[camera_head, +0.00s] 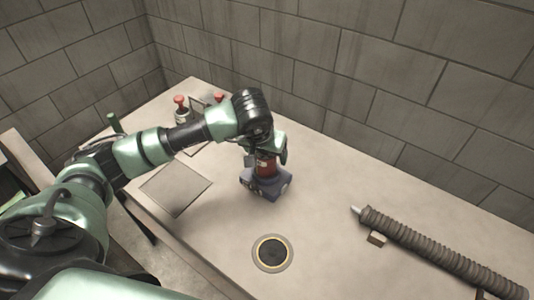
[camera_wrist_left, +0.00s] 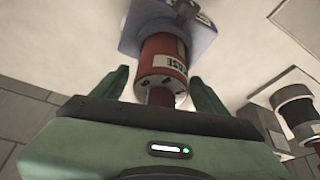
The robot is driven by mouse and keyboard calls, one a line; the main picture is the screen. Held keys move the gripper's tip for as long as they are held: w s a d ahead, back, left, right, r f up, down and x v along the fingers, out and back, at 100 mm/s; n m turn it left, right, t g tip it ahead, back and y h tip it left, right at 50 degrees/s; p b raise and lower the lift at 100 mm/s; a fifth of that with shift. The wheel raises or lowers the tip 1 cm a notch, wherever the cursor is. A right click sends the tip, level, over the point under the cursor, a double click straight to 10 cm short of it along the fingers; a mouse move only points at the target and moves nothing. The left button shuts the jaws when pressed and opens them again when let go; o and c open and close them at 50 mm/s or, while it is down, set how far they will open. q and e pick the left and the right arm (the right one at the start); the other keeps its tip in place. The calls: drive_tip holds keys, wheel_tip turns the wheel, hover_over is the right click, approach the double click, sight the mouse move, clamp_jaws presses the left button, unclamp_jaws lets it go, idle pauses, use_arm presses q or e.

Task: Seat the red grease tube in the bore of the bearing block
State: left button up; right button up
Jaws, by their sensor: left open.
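The red grease tube (camera_head: 266,166) stands upright with its lower end in the blue-grey bearing block (camera_head: 260,187) on the table. In the left wrist view the tube (camera_wrist_left: 160,62) has a white label, and its far end meets the block (camera_wrist_left: 130,30). How deep it sits in the bore is hidden. My left gripper (camera_head: 267,152) is over the tube's top. In the left wrist view its green fingers (camera_wrist_left: 160,80) are open, one on each side of the tube's near end, with a gap visible. My right gripper is not in view.
Red-topped bottles (camera_head: 181,104) stand at the back left, beyond my left arm. A flat grey plate (camera_head: 176,190) lies left of the block. A round dark port with a yellow ring (camera_head: 272,253) is in front. A ribbed hose (camera_head: 440,250) lies at the right.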

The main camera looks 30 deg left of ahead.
use_arm(q)
drive_tip(key=b+v, duration=0.1)
drive_tip(key=v, duration=1.1)
drive_tip(key=shift+w+r, duration=0.1)
